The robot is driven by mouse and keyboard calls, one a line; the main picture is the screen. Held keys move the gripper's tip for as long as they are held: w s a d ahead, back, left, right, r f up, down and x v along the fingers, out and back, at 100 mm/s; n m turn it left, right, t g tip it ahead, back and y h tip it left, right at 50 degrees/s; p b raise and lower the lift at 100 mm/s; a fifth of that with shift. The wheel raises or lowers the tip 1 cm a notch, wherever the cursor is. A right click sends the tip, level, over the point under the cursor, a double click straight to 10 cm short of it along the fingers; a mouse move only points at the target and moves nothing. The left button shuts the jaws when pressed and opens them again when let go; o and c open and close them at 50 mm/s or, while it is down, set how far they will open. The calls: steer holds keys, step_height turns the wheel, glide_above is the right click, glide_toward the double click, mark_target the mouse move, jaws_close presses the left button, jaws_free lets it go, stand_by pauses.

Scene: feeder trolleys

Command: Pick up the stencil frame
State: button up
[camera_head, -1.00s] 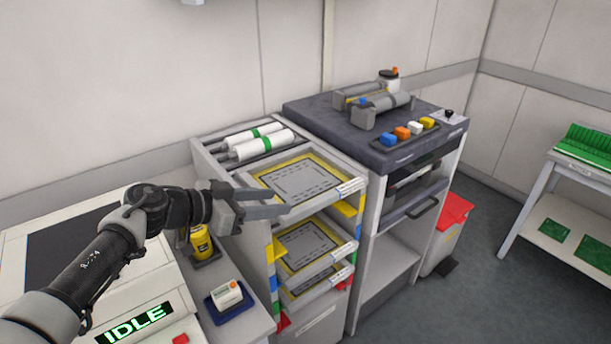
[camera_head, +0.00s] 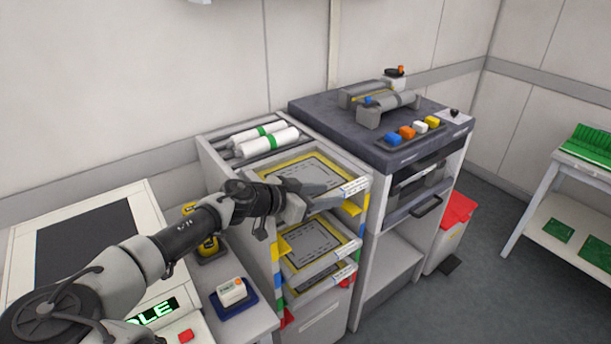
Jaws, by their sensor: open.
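Several stencil frames lie flat, one above another, in the rack (camera_head: 204,160). The top stencil frame (camera_head: 331,165) has a yellow border, a grey sheet and a white label at its front right. A second stencil frame (camera_head: 318,243) sits below it, with another partly hidden lower down. My gripper (camera_head: 322,191) is open and empty, its fingers pointing right. It overlaps the front of the top frame in the picture and hides part of it. I cannot tell whether it touches the frame.
White rolls (camera_head: 265,140) with green bands lie on the rack's top at the back. A dark-topped cabinet (camera_head: 325,110) with coloured blocks stands to the right. A low counter with a blue tray (camera_head: 238,308) is at the left front. Open floor (camera_head: 480,290) lies at the right.

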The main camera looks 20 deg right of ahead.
steer(key=shift+w+d+f, duration=0.1)
steer(key=shift+d+f, duration=0.1)
steer(key=shift+d, duration=0.2)
jaws_close()
steer(key=shift+r, duration=0.15)
